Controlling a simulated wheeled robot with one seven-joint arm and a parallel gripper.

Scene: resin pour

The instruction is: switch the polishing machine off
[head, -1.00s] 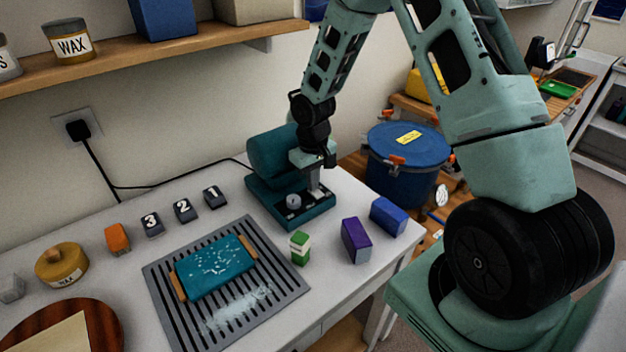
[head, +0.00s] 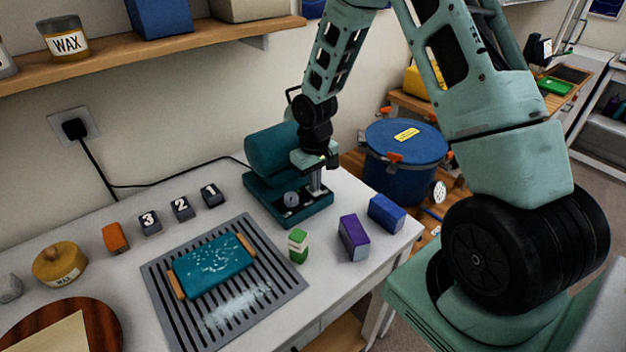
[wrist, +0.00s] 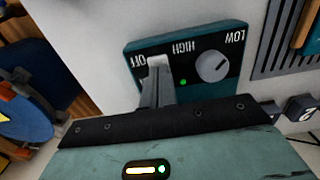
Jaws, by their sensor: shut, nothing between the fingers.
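The teal polishing machine (head: 272,153) stands at the back right of the white table, its front panel low on the base. In the wrist view the panel (wrist: 196,46) carries OFF, HIGH and LOW labels, a grey round knob (wrist: 212,66) and a lit green lamp (wrist: 183,82). My gripper (wrist: 158,66) is shut and empty, its fingertips over the panel beside the OFF label, left of the knob. They hide the part of the panel beneath; I cannot tell whether they touch it. In the head view my gripper (head: 316,190) points down over the base, right of the knob.
A green-and-white block (head: 298,246), a purple box (head: 354,238) and a blue box (head: 386,212) stand in front of and right of the machine. A slotted grey mat (head: 165,300) holds a teal slab (head: 213,267). A blue drum (head: 402,165) is beyond the table.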

